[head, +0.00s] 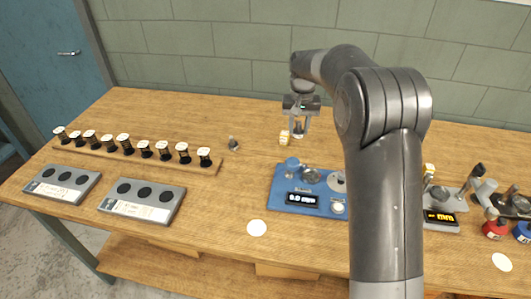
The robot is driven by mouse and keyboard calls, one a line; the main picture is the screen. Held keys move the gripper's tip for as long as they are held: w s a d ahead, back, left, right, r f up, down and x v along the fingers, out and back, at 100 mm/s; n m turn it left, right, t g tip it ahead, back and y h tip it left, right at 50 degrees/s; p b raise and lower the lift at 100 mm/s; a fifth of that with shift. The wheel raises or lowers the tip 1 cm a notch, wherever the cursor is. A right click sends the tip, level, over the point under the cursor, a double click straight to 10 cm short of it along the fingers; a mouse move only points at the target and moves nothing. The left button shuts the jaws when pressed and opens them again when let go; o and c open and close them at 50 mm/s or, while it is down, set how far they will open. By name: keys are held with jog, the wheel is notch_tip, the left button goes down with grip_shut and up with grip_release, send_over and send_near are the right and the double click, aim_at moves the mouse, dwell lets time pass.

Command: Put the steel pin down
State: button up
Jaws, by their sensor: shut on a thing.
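My gripper (300,126) hangs pointing down over the back middle of the wooden table. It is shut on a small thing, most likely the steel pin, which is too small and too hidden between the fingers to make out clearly. Whether its lower end touches the table I cannot tell. A small yellow and white item (284,138) stands just left of the gripper.
The blue device (297,200) reading 0.0 mm is in front of the gripper. A small dark grey piece (233,144) stands to the left, beside a wooden rack (205,168) of several white-topped spools. Two grey trays (142,203) lie front left. My arm hides the table right of centre.

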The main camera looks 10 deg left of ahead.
jog(key=shift+w+f, duration=0.15)
jog(key=shift+w, duration=0.2)
send_over(266, 152)
notch_tip(266, 152, down, 7)
jog(key=shift+r, duration=0.1)
jog(key=shift+a+f, duration=0.1)
jog(key=shift+f, duration=1.9)
jog(key=o, duration=1)
jog(key=shift+f, duration=0.15)
jog(key=shift+o, duration=0.2)
notch_tip(266, 152, up, 12)
jog(key=shift+r, duration=0.25)
